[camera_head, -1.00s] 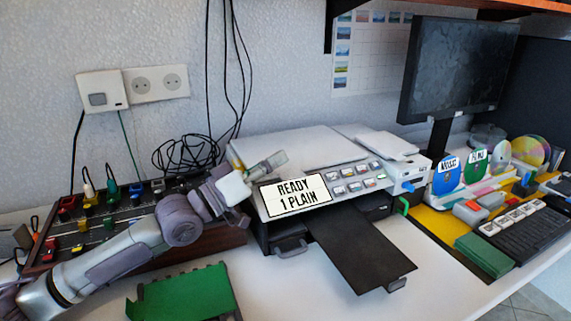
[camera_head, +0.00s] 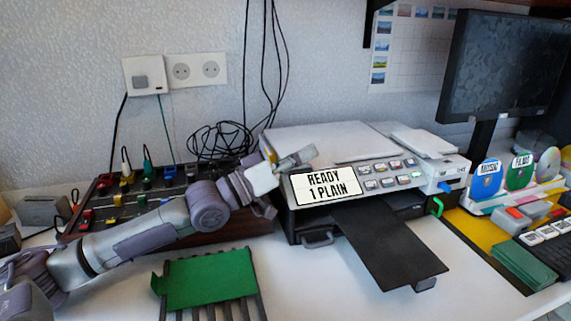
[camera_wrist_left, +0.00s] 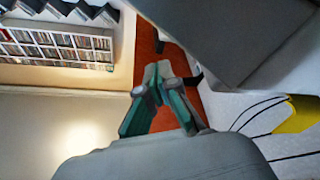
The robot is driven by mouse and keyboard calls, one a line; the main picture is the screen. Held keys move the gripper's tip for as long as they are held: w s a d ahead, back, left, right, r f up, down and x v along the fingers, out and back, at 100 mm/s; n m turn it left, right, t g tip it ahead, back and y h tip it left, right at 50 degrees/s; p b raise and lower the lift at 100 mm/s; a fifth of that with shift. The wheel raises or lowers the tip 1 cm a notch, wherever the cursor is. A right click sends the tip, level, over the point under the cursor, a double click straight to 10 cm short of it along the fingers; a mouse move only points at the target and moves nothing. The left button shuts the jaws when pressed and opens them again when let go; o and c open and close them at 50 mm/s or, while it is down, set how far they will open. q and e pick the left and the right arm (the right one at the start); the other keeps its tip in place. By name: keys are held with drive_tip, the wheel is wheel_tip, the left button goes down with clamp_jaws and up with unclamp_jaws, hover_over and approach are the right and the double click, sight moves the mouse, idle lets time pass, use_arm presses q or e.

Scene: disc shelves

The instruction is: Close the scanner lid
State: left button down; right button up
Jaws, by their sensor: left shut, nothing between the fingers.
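The white scanner-printer (camera_head: 350,181) stands on the desk, with a "READY 1 PLAIN" display on its front. Its pale lid (camera_head: 325,143) looks flat on top, lying down; a small gap at its edge cannot be told. My left gripper (camera_head: 306,155) is at the lid's front left, just above the display. It is shut and empty. Whether it touches the lid cannot be told. In the left wrist view the shut fingers (camera_wrist_left: 156,78) show in front of the room; the lid cannot be made out surely there. My right gripper is not in view.
A black paper tray (camera_head: 390,243) juts from the scanner's front. A green board (camera_head: 210,279) on a rack lies in front of my left arm. A mixer-like panel (camera_head: 140,195) stands behind that arm. Cables hang behind. A monitor (camera_head: 502,65) and disc stand are right.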

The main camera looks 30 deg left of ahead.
use_arm(q)
drive_tip(key=v, duration=1.1)
drive_tip(key=shift+s+a, duration=0.2)
drive_tip(key=shift+s, duration=0.15)
idle(0.3)
